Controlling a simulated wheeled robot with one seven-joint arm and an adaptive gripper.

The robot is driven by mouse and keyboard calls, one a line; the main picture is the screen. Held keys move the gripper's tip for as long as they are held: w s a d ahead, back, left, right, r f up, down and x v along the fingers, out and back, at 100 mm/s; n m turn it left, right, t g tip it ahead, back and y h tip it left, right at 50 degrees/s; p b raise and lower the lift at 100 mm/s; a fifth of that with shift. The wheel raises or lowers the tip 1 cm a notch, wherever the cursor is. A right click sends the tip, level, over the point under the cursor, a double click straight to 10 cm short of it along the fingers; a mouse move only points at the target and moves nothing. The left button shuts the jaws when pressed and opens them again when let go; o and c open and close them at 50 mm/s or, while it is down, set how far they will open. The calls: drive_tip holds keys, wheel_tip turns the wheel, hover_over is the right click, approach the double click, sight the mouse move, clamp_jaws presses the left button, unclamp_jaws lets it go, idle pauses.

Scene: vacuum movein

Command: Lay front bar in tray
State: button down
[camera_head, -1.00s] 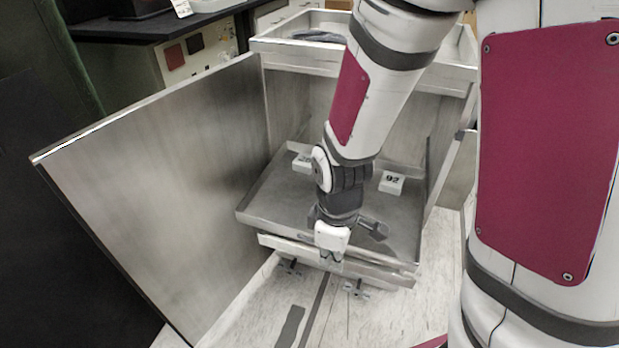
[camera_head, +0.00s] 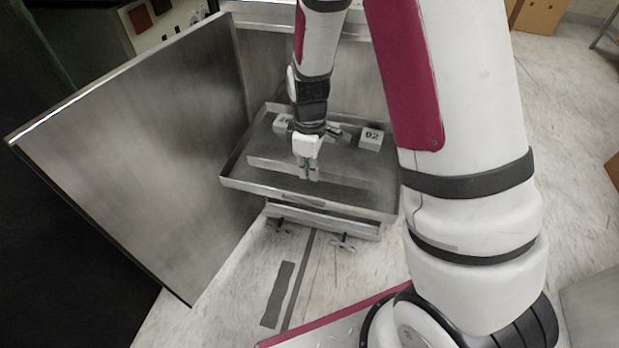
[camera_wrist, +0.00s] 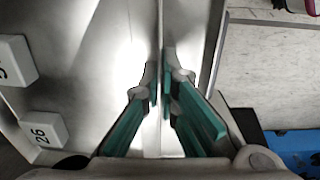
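The front bar (camera_head: 345,178) is a long thin grey metal strip. It is over the inside of the tray, roughly parallel to the tray's front edge. I cannot tell whether it touches the tray floor. My gripper (camera_head: 307,175) points down and is shut on the bar near its middle. In the wrist view, the green-padded fingers (camera_wrist: 164,85) pinch its thin edge. The tray (camera_head: 250,186) is a shallow grey metal pan with a raised rim, at the front of the open cabinet.
White numbered blocks sit in the tray: one marked 92 (camera_head: 371,138) and one marked 26 (camera_wrist: 45,130). A lower metal crosspiece (camera_head: 325,222) runs under the tray front. A large metal panel (camera_head: 140,150) stands open at the left. The floor (camera_head: 330,270) in front is mostly clear.

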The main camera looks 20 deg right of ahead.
drive_tip(key=shift+f+b, duration=1.25)
drive_tip(key=shift+f, duration=0.45)
drive_tip(key=shift+f, duration=0.15)
drive_tip(key=c, duration=1.8)
unclamp_jaws()
drive_tip(key=s+r+m+p, duration=0.1)
drive_tip(key=s+r+p, duration=0.15)
drive_tip(key=r, duration=0.75)
drive_tip(key=s+r+m+p, duration=0.1)
drive_tip(key=s+r+p, duration=0.15)
drive_tip(key=r, duration=0.75)
drive_tip(key=s+r+m, duration=0.3)
drive_tip(key=s, duration=0.6)
drive_tip(key=s+r+m, duration=0.3)
drive_tip(key=s+r, duration=0.1)
drive_tip(key=s, duration=0.4)
drive_tip(key=s+r+m, duration=0.2)
drive_tip(key=s+r, duration=0.2)
drive_tip(key=s, duration=0.5)
drive_tip(key=shift+s+m+b, duration=0.3)
drive_tip(key=shift+s+m, duration=0.05)
drive_tip(key=shift+m, duration=0.05)
